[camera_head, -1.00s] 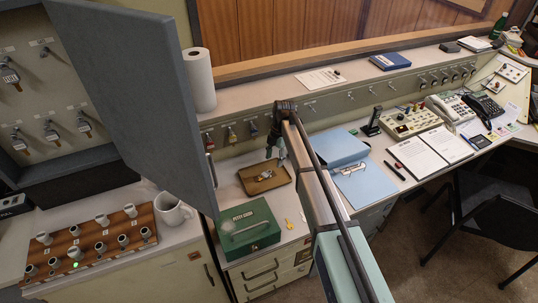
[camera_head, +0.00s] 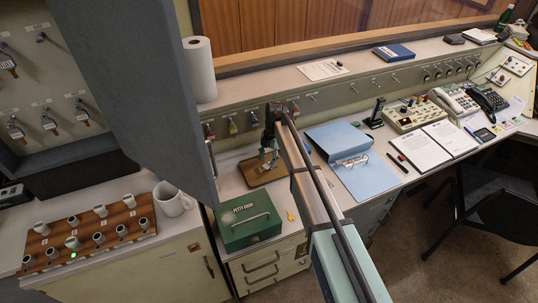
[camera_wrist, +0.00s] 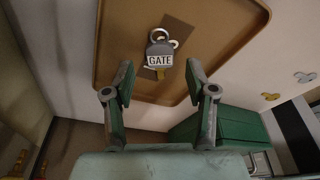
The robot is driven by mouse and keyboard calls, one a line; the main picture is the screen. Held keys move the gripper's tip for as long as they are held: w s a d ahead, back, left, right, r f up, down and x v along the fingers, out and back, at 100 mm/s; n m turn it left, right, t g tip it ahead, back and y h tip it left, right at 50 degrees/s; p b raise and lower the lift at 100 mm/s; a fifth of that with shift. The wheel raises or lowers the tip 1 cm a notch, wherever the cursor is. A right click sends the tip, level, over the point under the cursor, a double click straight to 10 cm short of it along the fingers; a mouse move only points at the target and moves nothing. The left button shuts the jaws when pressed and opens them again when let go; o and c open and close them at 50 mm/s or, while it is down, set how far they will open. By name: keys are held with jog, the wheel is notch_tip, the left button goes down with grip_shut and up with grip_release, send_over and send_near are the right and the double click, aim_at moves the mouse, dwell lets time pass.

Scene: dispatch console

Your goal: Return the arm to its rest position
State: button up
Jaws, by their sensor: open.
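My gripper (camera_head: 268,160) hangs in front of the brown tray (camera_head: 246,178) in the head view and hides part of it. In the wrist view my gripper (camera_wrist: 159,76) has its two fingers spread apart with nothing between them. A padlock labelled GATE (camera_wrist: 160,56) lies in the tray (camera_wrist: 113,55), beyond the fingertips and apart from them. My arm reaches from the lower right of the head view to the tray.
A green petty cash box (camera_head: 245,225) stands just in front of the tray, with a yellow key (camera_head: 291,215) beside it. A grey cabinet door (camera_head: 140,75) stands open at left. A blue binder (camera_head: 337,140) lies right of my arm. A mug (camera_head: 172,200) stands left.

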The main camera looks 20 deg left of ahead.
jog(key=shift+b+x, duration=0.45)
jog(key=shift+x, duration=0.85)
jog(key=c, duration=1)
jog(key=shift+r, duration=0.15)
jog(key=shift+s+a+p+v, duration=0.15)
jog(key=shift+p+v, duration=0.1)
jog(key=shift+v, duration=0.55)
jog(key=shift+s+p+v, duration=0.2)
jog(key=shift+p+v, duration=0.05)
jog(key=shift+v, duration=0.5)
jog(key=shift+s+a+p+v, duration=0.15)
jog(key=shift+p+v, duration=0.1)
jog(key=shift+v, duration=0.55)
jog(key=shift+d+r, duration=0.1)
